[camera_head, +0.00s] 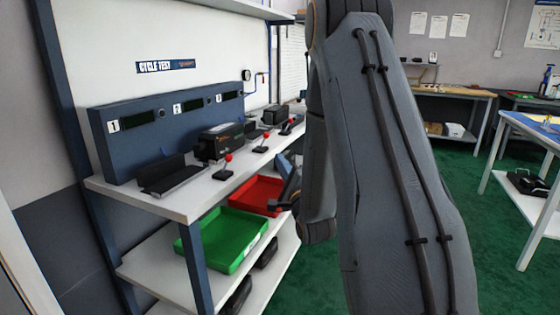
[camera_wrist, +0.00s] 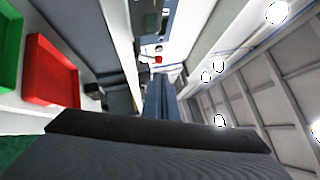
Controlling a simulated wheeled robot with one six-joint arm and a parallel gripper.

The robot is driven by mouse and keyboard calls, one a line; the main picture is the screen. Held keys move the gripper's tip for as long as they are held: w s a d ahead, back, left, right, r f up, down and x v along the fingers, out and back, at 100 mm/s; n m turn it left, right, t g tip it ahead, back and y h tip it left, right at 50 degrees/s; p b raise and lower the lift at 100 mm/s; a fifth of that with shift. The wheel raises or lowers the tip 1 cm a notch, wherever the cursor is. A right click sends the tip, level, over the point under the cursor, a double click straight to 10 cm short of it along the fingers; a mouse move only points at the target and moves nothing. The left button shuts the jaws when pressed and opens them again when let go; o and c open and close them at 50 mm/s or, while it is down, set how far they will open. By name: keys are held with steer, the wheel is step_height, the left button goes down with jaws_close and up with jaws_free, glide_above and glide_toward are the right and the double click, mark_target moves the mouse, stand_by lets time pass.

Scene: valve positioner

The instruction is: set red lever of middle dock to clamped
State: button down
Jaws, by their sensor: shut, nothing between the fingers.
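The bench panel in the head view carries dock numbers 1, 2 and 3. The middle dock's red lever (camera_head: 266,136) stands on a small dark base at the bench's front edge, roughly upright with a slight lean right. A black device (camera_head: 220,141) sits behind it by number 2. Which setting the lever is in, I cannot tell. My gripper shows in the wrist view (camera_wrist: 158,90), its fingers together and empty. A small red spot (camera_wrist: 158,59), perhaps a lever knob, lies beyond the fingertips, apart from them.
Another red lever (camera_head: 228,158) stands by an empty dark cradle (camera_head: 170,176) at dock 1; a third (camera_head: 287,125) is farther right. A green bin (camera_head: 222,238) and a red bin (camera_head: 257,194) sit below the bench top. My arm hides the bench's right side.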

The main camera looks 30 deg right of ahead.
mark_target(267, 136)
steer(key=x, duration=1.1)
steer(key=shift+w, duration=0.25)
steer(key=shift+r+p, duration=0.1)
steer(key=shift+p, duration=0.25)
